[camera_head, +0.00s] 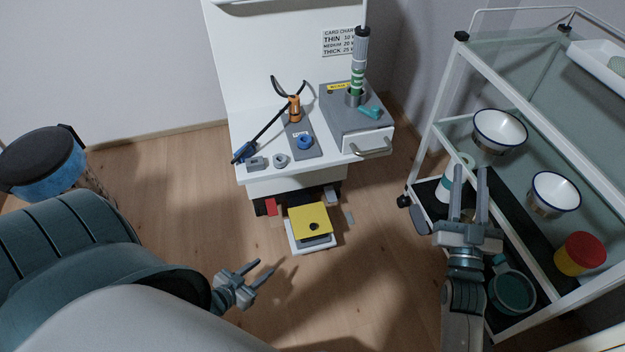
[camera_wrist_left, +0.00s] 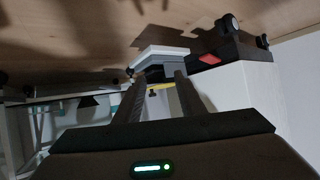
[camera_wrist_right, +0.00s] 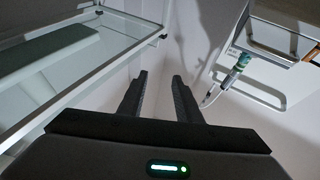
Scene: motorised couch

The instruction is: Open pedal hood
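The yellow pedal hood (camera_head: 310,223) is a flat plate with a dark round spot, lying over a white and grey pedal base (camera_head: 312,248) on the floor under the white unit. In the left wrist view the pedal base (camera_wrist_left: 162,53) appears beyond the fingers, with a yellow edge (camera_wrist_left: 160,87) partly hidden by them. My left gripper (camera_head: 262,268) is open and empty, in front and to the left of the pedal, apart from it. It also shows in the left wrist view (camera_wrist_left: 163,78). My right gripper (camera_head: 468,180) is open and empty beside the trolley, with fingers pointing up (camera_wrist_right: 159,76).
A white workstation (camera_head: 262,160) stands behind the pedal, with tools and a grey drawer box (camera_head: 352,120) on it. A red pedal (camera_head: 270,207) is left of the hood. A glass-shelved trolley (camera_head: 440,85) with bowls is at right. Wooden floor around the pedal is mostly clear.

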